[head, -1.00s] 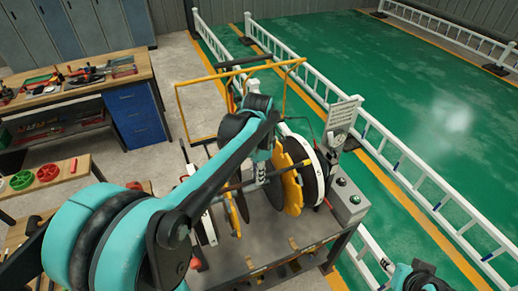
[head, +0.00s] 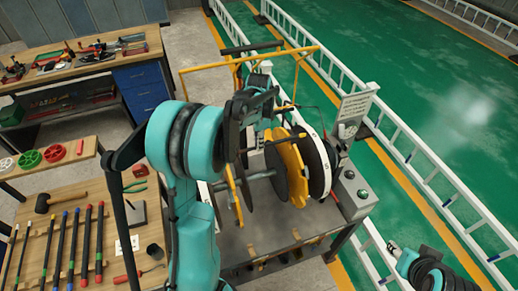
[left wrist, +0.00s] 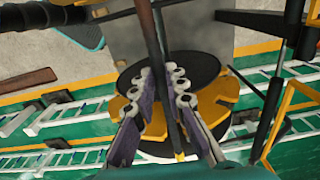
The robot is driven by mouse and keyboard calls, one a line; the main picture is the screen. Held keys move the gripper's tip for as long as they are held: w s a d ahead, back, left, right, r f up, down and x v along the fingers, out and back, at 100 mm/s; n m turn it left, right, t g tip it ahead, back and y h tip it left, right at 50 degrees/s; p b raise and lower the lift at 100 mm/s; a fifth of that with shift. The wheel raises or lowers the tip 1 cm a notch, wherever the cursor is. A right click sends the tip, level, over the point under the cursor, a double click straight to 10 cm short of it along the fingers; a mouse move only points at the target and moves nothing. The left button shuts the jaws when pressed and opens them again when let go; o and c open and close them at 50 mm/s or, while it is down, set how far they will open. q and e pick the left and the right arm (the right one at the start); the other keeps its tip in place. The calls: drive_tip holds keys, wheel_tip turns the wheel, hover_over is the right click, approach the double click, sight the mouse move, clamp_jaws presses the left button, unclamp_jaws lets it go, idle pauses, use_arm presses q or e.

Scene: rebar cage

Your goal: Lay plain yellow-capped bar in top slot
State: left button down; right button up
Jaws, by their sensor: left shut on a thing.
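My left gripper (left wrist: 165,105) is shut on a long dark bar (left wrist: 156,40) that runs between its purple-padded fingers in the left wrist view. A yellow end (left wrist: 180,156) shows at the bar's lower end. In the head view the left wrist and gripper (head: 256,90) are above the cage fixture, and the fingers are mostly hidden. The fixture has orange-yellow plates (head: 293,172) and dark discs (head: 315,165); an orange plate (left wrist: 222,94) also lies behind the fingers in the wrist view. I cannot make out the top slot. My right gripper (head: 397,252) is at the lower right, its jaws unclear.
A wooden table (head: 70,196) at left holds several colour-capped bars, a mallet (head: 58,198) and pliers (head: 135,186).

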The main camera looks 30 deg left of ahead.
use_arm(q)
wheel_tip(320, 180, down, 4)
drive_tip(key=shift+w+r, duration=0.1)
drive_tip(key=shift+w, duration=0.05)
drive_tip(key=shift+s, duration=0.2)
drive_tip(key=c, duration=1.5)
unclamp_jaws()
drive_tip(key=shift+w+f, duration=0.1)
drive_tip(key=shift+f, duration=0.1)
drive_tip(key=shift+c, duration=0.2)
